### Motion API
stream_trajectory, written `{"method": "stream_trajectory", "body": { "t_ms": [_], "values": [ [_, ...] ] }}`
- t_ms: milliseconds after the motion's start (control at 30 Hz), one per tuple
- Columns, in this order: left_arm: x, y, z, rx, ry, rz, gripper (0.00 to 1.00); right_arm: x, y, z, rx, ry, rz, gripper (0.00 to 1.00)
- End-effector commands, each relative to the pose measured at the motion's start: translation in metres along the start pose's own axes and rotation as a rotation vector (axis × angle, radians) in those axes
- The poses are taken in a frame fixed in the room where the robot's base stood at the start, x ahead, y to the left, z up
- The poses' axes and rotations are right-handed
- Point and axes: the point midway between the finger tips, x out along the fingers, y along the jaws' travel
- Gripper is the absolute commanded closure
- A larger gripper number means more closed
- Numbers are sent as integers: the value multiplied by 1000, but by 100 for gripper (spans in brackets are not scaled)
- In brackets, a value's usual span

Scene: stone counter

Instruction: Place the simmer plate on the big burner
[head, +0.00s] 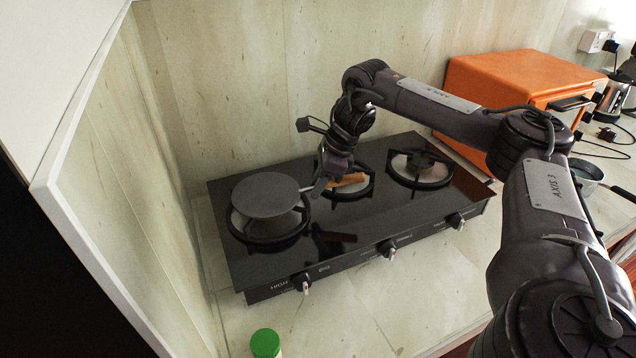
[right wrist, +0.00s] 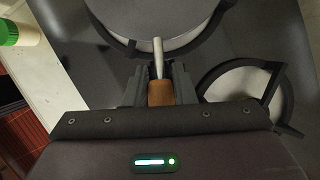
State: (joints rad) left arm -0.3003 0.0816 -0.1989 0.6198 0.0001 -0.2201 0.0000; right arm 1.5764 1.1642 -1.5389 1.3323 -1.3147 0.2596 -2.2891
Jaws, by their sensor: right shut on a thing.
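The simmer plate (head: 265,194) is a flat grey disc over the left burner (head: 268,238) of the black hob, whose ring looks the widest. The front of that burner's black grate shows below the disc; I cannot tell whether the disc rests on it or hangs just above. My right gripper (head: 322,183) is shut on the plate's handle, right of the disc. The wooden handle (head: 348,180) sticks out to the right. In the right wrist view, the handle (right wrist: 160,93) sits between the fingers (right wrist: 159,80), its metal rod pointing to the disc. My left gripper is out of view.
The hob (head: 340,238) has a middle burner (head: 350,192) and a back right burner (head: 420,169), both without pans. Knobs line its front edge. An orange oven (head: 500,85) stands at the right. A green-capped container (head: 265,343) stands in front. Walls close the left and back.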

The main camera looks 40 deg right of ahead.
Motion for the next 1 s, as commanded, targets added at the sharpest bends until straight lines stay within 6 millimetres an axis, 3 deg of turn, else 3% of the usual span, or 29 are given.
{"method": "stream_trajectory", "body": {
  "t_ms": [533,567,733,1000],
  "values": [
    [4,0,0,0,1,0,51,10,0,-4,-1,-2,-1,100],
    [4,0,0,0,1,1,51,10,0,-4,-1,-2,-2,75],
    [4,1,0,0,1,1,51,10,0,-4,-1,-1,-1,53],
    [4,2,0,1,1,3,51,10,0,-5,0,2,1,51]
  ]
}}
